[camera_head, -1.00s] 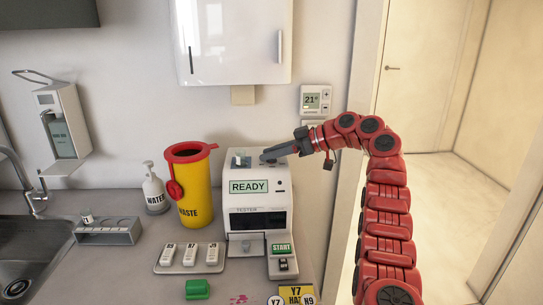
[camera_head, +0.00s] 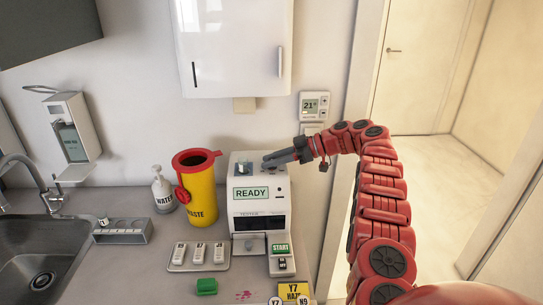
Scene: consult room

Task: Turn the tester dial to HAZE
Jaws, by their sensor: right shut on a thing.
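The tester (camera_head: 243,209) is a white machine on the counter with a green READY screen (camera_head: 251,194), a dark window and a green START button (camera_head: 280,249). My right gripper (camera_head: 272,160) reaches in from the right over the tester's top and is shut on the tester dial, which its fingers hide. I cannot read the dial's setting. A yellow card (camera_head: 293,290) at the bottom edge shows Y7, what looks like HAZE, and N9 beside it. My left gripper is not in view.
A yellow waste bin (camera_head: 201,193) with a red lid stands left of the tester. A tray of white pieces (camera_head: 207,267), a green block (camera_head: 206,286), a grey rack (camera_head: 122,238) and a water bottle (camera_head: 161,189) share the counter. A sink (camera_head: 38,278) is at left.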

